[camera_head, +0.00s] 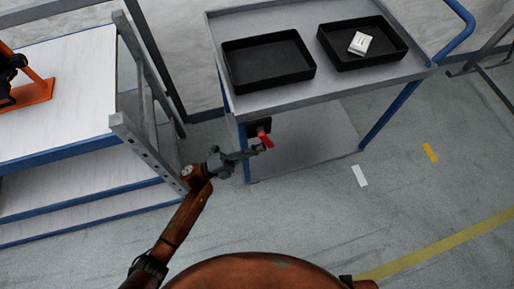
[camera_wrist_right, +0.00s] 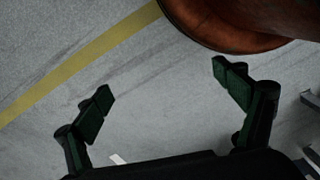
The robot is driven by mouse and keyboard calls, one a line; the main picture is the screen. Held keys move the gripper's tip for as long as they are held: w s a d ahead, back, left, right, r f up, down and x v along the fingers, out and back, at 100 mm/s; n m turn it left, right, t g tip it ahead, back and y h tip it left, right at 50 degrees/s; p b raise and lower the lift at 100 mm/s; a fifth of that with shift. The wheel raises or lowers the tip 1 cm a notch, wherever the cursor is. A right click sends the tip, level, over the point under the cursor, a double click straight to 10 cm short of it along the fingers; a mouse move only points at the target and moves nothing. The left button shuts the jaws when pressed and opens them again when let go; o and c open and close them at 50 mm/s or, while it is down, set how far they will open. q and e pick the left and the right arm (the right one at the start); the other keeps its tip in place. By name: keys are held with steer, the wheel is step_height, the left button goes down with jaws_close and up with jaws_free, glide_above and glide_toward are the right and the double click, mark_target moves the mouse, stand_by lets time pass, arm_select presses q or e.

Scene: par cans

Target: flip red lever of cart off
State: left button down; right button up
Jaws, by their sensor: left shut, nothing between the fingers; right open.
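The cart (camera_head: 330,93) stands at the upper right in the head view, with a grey top and blue legs. Its red lever (camera_head: 265,138) sits on a black box (camera_head: 258,126) on the cart's near left leg, below the top. My left gripper (camera_head: 257,150) is shut and empty, with its tips just below the red lever. I cannot tell whether the tips touch the lever. My right gripper (camera_wrist_right: 168,88) is open and empty over the floor in the right wrist view. The lever does not show there.
Two black trays (camera_head: 268,84) (camera_head: 363,65) lie on the cart top; the right one holds a white box (camera_head: 360,43). A blue-edged workbench (camera_head: 60,100) stands close left of my left arm.

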mark_target(270, 145)
arm_select(q)
steer(key=d+h+b, duration=0.1)
steer(key=b, duration=0.1)
steer(key=w+d+t+h+b, duration=0.1)
steer(key=d+b, duration=0.1)
steer(key=b, duration=0.1)
steer(key=shift+d+r+h, duration=0.1)
steer(key=shift+d+h, duration=0.05)
steer(key=shift+h, duration=0.25)
steer(key=shift+w+d+r, duration=0.15)
steer(key=shift+d, duration=0.3)
arm_select(e)
steer(key=w+a+f+t+y, duration=0.2)
steer(key=w+a+f+t, duration=0.2)
steer(key=w+a+f, duration=0.2)
steer(key=shift+w+f, duration=0.9)
steer(key=shift+w, duration=0.15)
steer(key=shift+a, duration=0.1)
